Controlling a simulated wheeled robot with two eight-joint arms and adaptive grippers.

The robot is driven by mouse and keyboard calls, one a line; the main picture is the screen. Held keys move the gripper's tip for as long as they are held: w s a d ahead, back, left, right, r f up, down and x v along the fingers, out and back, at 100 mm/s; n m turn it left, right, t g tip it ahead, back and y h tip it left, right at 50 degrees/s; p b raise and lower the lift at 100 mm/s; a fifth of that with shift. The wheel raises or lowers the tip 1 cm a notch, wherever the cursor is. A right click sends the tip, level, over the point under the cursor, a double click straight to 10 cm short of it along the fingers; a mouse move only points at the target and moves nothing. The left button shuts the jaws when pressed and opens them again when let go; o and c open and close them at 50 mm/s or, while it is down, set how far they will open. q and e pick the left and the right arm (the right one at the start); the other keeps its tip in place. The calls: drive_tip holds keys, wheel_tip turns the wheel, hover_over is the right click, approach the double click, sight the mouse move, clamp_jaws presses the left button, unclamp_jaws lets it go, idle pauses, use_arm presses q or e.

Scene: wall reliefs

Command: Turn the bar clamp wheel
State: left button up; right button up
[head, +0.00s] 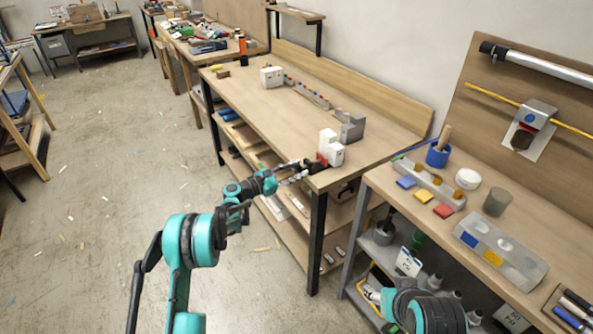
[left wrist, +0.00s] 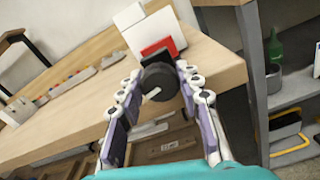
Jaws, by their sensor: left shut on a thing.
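The bar clamp (head: 331,150) is a white block with a red part at the near corner of the long wooden bench. In the left wrist view, the white block (left wrist: 152,32) and red pad stand at the bench edge. Its dark round wheel (left wrist: 160,80) with a pale mark faces my wrist camera. My left gripper (head: 300,170) reaches the wheel from the left. In the left wrist view my left gripper (left wrist: 157,88) has its fingers on both sides of the wheel, shut on it. The fingers partly hide the wheel's sides. My right gripper does not show.
A grey metal block (head: 351,128) stands just behind the clamp. The wooden bench (head: 290,107) has a bare top left of it. A second bench on the right holds a blue cup (head: 437,155) and coloured blocks. The floor (head: 95,190) at left is mostly clear.

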use_arm(q)
drive_tip(key=shift+m, duration=1.1)
drive_tip(key=o, duration=1.2)
drive_tip(key=shift+c, duration=0.2)
drive_tip(key=v, duration=1.2)
